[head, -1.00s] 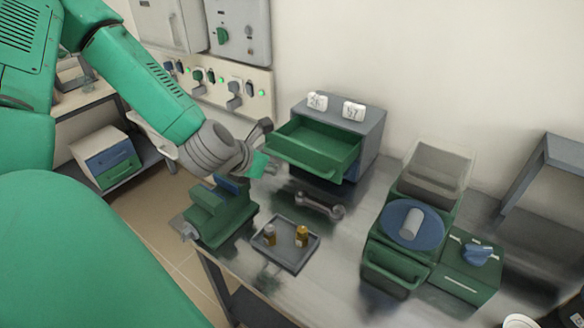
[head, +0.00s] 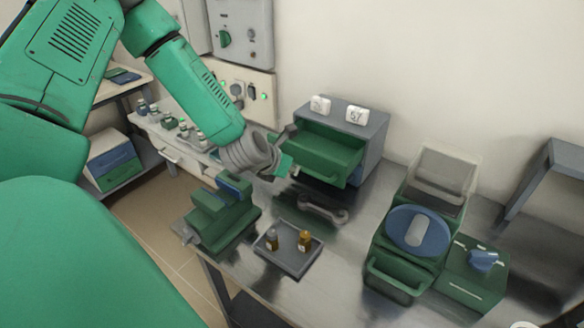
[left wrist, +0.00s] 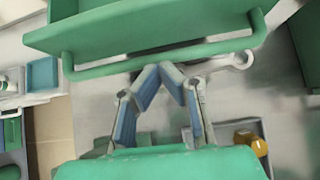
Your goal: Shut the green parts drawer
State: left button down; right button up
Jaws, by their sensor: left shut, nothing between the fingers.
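The green parts drawer (head: 322,150) stands pulled out of the grey cabinet (head: 368,128), and its inside looks empty. My left gripper (head: 287,163) is at the left front of the drawer, partly covering its front corner. In the left wrist view, the gripper's blue-padded fingers (left wrist: 167,68) are shut with nothing between them. Their tips meet at the drawer's green handle bar (left wrist: 215,50), and I cannot tell whether they touch it. The drawer's front panel (left wrist: 150,27) spans the top of that view. My right gripper is not in view.
A green vise (head: 222,215) stands below the left gripper. A wrench (head: 322,208) and a grey tray (head: 290,262) with small bottles lie before the cabinet. A green device with a blue disc (head: 420,230) stands to the right.

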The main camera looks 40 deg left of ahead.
aim_at(301, 161)
pick_arm(q)
jog(key=w, duration=0.1)
jog(key=w+a+b, duration=0.1)
jog(key=w, duration=0.2)
jog(key=shift+w+a+f, duration=0.1)
jog(key=shift+a+f, duration=0.1)
jog(key=shift+f, duration=0.15)
jog(key=w+b, duration=0.1)
jog(key=w, duration=0.6)
jog(key=shift+w+d+r+b, duration=0.15)
jog(key=shift+w+r+b, duration=0.1)
jog(key=shift+b, duration=0.15)
jog(key=shift+w+r, duration=0.2)
jog(key=shift+w, duration=0.05)
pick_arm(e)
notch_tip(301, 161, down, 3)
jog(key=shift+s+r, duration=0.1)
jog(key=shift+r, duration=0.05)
pick_arm(q)
jog(key=shift+a+f, duration=0.1)
jog(key=shift+a, duration=0.1)
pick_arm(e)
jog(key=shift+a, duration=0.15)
pick_arm(q)
jog(key=shift+s+f, duration=0.1)
jog(key=shift+s, duration=0.05)
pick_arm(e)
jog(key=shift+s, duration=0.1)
